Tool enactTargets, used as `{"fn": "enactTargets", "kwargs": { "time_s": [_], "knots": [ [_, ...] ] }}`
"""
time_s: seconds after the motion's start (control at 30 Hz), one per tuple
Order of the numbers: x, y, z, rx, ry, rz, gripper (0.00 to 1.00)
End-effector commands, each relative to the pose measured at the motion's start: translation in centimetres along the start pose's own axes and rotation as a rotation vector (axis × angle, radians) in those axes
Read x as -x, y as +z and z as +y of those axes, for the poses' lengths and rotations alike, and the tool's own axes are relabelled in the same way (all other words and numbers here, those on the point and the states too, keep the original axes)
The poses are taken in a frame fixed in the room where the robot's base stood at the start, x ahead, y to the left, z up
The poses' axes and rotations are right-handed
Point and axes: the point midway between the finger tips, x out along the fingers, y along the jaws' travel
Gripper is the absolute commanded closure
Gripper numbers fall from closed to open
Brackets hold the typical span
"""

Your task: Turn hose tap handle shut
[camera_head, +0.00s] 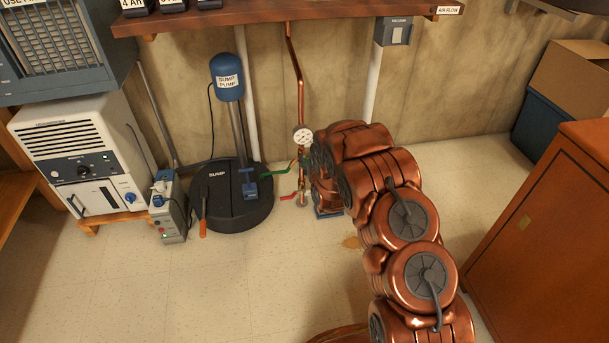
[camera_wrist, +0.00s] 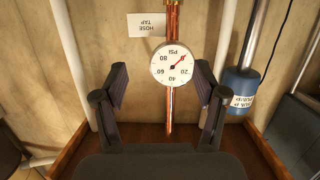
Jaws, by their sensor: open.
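A copper pipe (camera_head: 298,85) runs down the wall with a round white gauge (camera_head: 303,136) on it. Below the gauge a green lever handle (camera_head: 274,173) and a red lever handle (camera_head: 289,197) stick out to the left. I cannot tell which one is the hose tap's. In the wrist view, which is upside down, a HOSE TAP label (camera_wrist: 147,25) hangs beside the pipe and gauge (camera_wrist: 173,64). My gripper (camera_wrist: 163,83) is open and empty, its fingers apart on either side of the pipe in that picture. Neither handle shows there. My arm hides the gripper in the head view.
A black sump basin (camera_head: 232,200) with a blue pump (camera_head: 227,78) stands left of the pipe. A wooden shelf (camera_head: 255,17) overhangs above. A grey box (camera_head: 170,210) and dehumidifier (camera_head: 75,150) stand farther left. A brown cabinet (camera_head: 550,240) is at right. The front left floor is clear.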

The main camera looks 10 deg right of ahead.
Motion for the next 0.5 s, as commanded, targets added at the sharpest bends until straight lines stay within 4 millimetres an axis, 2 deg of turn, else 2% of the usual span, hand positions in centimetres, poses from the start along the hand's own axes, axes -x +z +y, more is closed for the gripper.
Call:
{"fn": "enactTargets", "kwargs": {
  "time_s": [0.03, 0.2, 0.33, 0.5],
  "knots": [
    [-0.7, 3.0, -0.3, -0.003, -0.005, 0.026, 0.29],
    [-1.6, 7.1, -1.2, -0.014, -0.020, 0.135, 0.29],
    [-1.7, 9.0, -1.7, -0.021, -0.026, 0.191, 0.29],
    [-1.8, 9.6, -1.9, -0.026, -0.030, 0.231, 0.29]
  ]
}}
